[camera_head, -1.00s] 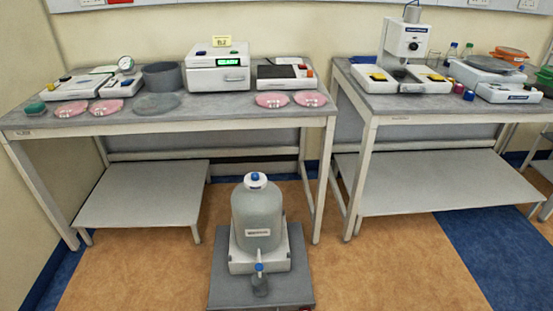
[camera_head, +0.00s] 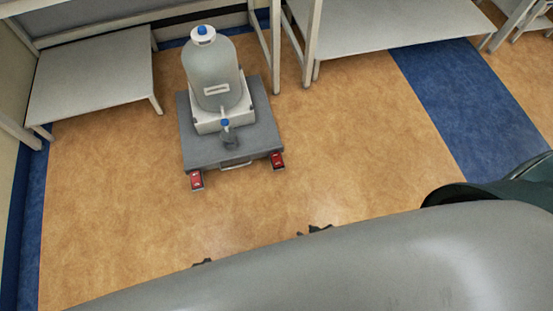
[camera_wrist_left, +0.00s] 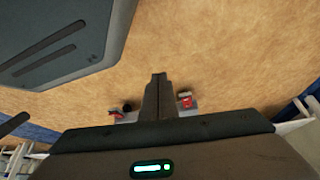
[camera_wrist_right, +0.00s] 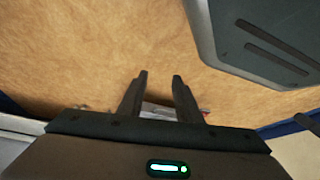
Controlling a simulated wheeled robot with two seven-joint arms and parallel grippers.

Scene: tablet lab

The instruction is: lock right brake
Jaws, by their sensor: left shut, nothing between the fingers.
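The grey wheeled trolley (camera_head: 170,150) stands on the floor at upper left in the head view, with two red brake pedals at its front corners. The right brake pedal (camera_head: 277,161) is at its front right corner, the left brake pedal (camera_head: 197,180) at its front left. I cannot tell whether either is pressed. My left gripper (camera_head: 203,262) is mostly hidden behind my arm; in the left wrist view (camera_wrist_left: 158,75) its fingers are together and empty. My right gripper (camera_head: 315,230) is open and empty in the right wrist view (camera_wrist_right: 160,74). Both are apart from the pedals.
A grey carboy (camera_head: 214,75) with blue caps stands on the trolley. Low shelves of the benches lie behind, left (camera_head: 90,75) and right (camera_head: 380,25). Open tan floor (camera_head: 350,130) lies in front and to the right. My large grey arm covers the lower picture.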

